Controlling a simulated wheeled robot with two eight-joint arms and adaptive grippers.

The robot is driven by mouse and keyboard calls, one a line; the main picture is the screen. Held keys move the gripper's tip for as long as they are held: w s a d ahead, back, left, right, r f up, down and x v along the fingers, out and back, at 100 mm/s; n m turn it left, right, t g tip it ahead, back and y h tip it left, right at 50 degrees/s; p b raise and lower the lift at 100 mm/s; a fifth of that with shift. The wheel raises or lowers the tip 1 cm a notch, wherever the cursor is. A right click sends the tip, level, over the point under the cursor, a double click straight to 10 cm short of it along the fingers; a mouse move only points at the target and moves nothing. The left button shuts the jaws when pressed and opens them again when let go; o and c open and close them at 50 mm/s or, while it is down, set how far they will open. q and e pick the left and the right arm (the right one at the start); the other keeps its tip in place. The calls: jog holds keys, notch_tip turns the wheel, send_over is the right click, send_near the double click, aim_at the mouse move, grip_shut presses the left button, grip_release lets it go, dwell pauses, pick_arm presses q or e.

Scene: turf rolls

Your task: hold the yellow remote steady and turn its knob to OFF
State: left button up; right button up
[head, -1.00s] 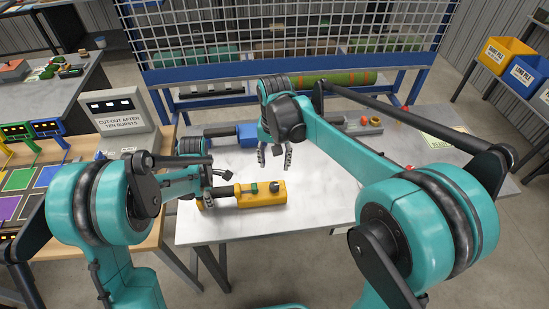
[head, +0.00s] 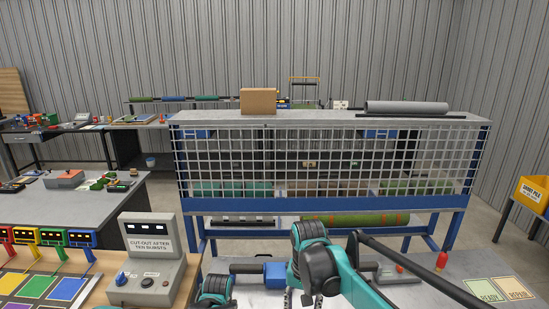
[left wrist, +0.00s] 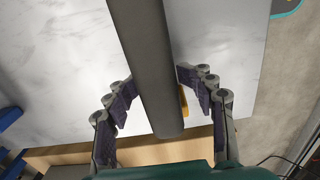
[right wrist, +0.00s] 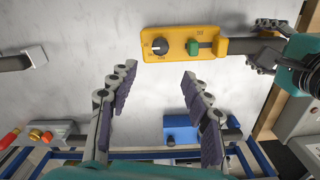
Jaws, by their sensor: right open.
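The yellow remote (right wrist: 180,43) lies on the pale table in the right wrist view, with a dark round knob (right wrist: 160,46), a green button (right wrist: 193,47) and a dark handle (right wrist: 243,45). The knob's white mark points left; the lettering is too small to read. My left gripper (right wrist: 266,45) has its fingers curled around both sides of the handle, which fills the middle of the left wrist view (left wrist: 145,60). My right gripper (right wrist: 157,72) is open and empty above the table, apart from the remote. The remote is out of the head view.
A blue unit with a dark handle (right wrist: 185,128) lies near my right gripper. A red-tipped item (head: 441,261) stands farther right. A mesh rack (head: 320,160) stands behind the table. A grey cut-out box (head: 150,245) stands on the left bench. Bare table lies around the remote.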

pick_arm(q)
notch_tip(320, 180, up, 11)
jog(key=shift+f, duration=0.15)
jog(key=shift+r, duration=0.3)
jog(key=shift+s+r, duration=0.15)
jog(key=shift+r, duration=0.15)
jog(key=s+a+r+m+t+b, duration=0.1)
jog(key=s+a+m+t, duration=0.1)
jog(key=s+m, duration=0.6)
jog(key=s+a+r+m+t+b, duration=0.1)
jog(key=s+a+m+t+b, duration=0.1)
jog(key=s+m+t, duration=0.3)
jog(key=s+m, duration=0.4)
jog(key=m, duration=0.1)
pick_arm(e)
jog(key=s+d+f+n+t, duration=0.1)
jog(key=s+d+t, duration=0.2)
jog(key=s+d, duration=0.2)
jog(key=s+d+f+n+t, duration=0.2)
jog(key=s+d+t, duration=0.2)
jog(key=s, duration=0.7)
jog(key=shift+s+d, duration=0.35)
jog(key=shift+d, duration=0.2)
pick_arm(q)
jog(key=shift+r, duration=0.1)
